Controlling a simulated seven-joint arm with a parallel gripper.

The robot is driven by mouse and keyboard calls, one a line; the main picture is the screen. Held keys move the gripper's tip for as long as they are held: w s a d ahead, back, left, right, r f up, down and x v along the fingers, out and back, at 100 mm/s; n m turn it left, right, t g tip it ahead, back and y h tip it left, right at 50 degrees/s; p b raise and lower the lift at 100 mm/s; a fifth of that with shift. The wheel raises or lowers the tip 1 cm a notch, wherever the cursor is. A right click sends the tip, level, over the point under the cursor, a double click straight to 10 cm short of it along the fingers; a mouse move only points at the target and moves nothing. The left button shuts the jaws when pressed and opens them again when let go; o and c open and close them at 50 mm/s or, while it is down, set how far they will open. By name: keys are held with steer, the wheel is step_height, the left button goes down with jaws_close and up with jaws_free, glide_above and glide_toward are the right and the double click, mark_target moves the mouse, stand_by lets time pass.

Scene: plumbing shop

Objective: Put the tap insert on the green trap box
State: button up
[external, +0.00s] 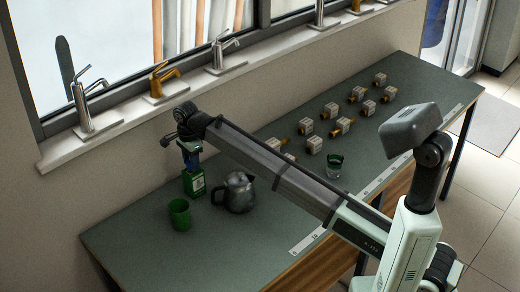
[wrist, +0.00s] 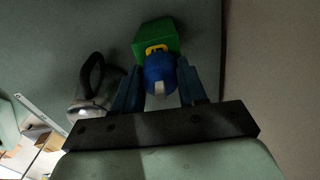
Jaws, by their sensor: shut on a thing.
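The green trap box (external: 194,186), with a pale label on its side, stands upright at the left part of the workbench. My gripper (external: 190,150) points down right above it. In the wrist view my gripper (wrist: 159,88) is shut on the tap insert (wrist: 160,76), which is blue with a yellow part and a pale tip. The green trap box (wrist: 158,36) shows just beyond the insert and is partly hidden by it. I cannot tell whether the insert touches the top of the box.
A dark metal pot (external: 236,192) stands close right of the box, and a green cup (external: 180,214) stands in front. A dark green glass (external: 334,166) and several small boxes (external: 315,144) stand farther right. Taps (external: 92,105) line the sill behind. Bench (external: 140,236) is clear at front left.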

steer(key=shift+f, duration=0.35)
steer(key=shift+f, duration=0.1)
steer(key=o, duration=1.2)
steer(key=shift+o, duration=0.2)
step_height(320, 180, up, 12)
steer(key=shift+r, duration=0.15)
